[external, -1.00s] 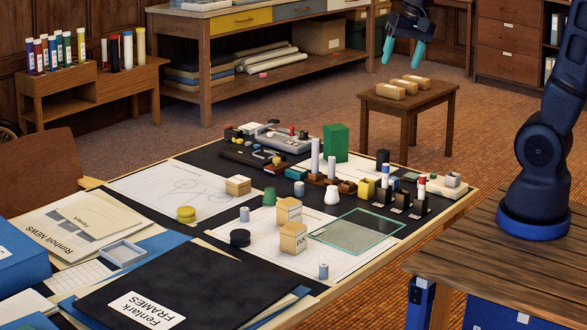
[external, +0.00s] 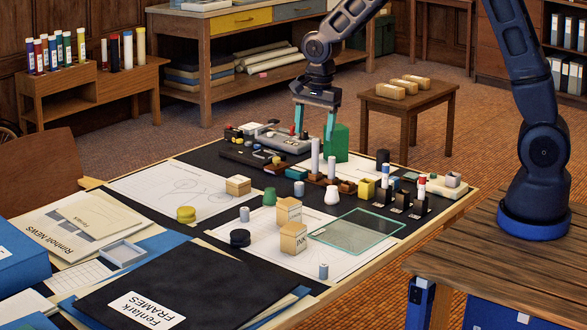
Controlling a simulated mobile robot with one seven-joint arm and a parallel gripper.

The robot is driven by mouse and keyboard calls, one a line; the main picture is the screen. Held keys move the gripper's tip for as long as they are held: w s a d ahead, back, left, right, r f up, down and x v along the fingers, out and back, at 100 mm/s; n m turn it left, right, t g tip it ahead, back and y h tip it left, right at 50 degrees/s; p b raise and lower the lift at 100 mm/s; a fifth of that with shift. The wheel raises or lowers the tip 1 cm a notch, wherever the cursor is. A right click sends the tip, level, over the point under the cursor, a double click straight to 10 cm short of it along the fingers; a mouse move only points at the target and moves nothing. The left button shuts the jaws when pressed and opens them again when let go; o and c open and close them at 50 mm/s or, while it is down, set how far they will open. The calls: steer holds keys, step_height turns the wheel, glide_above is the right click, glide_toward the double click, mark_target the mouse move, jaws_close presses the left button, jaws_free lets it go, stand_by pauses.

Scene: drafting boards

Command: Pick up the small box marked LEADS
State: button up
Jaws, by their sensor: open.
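No label reading LEADS can be made out. Several small tan boxes lie on the drafting board (external: 150,172). One tan box (external: 238,186) sits alone on the left drawing sheet, its mark too small to read. Another tan box (external: 288,211) stands in the middle, with unreadable lettering, just behind a box marked INK (external: 293,238). My gripper (external: 315,132) is open and empty, pointing down at the back of the board. Its right teal finger overlaps the left edge of the green block (external: 338,145) in the picture; whether they touch cannot be told.
Two white upright cylinders (external: 315,155) stand below my gripper in the picture. A glass plate (external: 360,230) lies at the right, near small bottles and holders. A black FRAMES folder (external: 190,285) covers the front. The left drawing sheet has bare room.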

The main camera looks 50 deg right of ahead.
mark_target(289, 202)
steer(key=w+a+f+m, duration=0.1)
steer(key=f, duration=0.3)
steer(key=w+a+f+m, duration=0.1)
steer(key=a+f, duration=0.1)
steer(key=f, duration=0.2)
steer(key=w+a+f+m, duration=0.1)
steer(key=a+f, duration=0.1)
steer(key=f, duration=0.2)
steer(key=shift+w+a+m+g+h, duration=0.1)
steer(key=shift+a+m+g+h, duration=0.1)
steer(key=shift+m+g+h, duration=0.15)
step_height(289, 202, down, 6)
steer(key=shift+r, duration=0.2)
steer(key=shift+w+d+f, duration=0.1)
steer(key=shift+w+f, duration=0.1)
steer(key=shift+f, duration=1.05)
steer(key=shift+w+d+f, duration=0.1)
steer(key=shift+w+f, duration=0.1)
steer(key=shift+f, duration=1.05)
steer(key=shift+c, duration=0.5)
steer(key=c, duration=1)
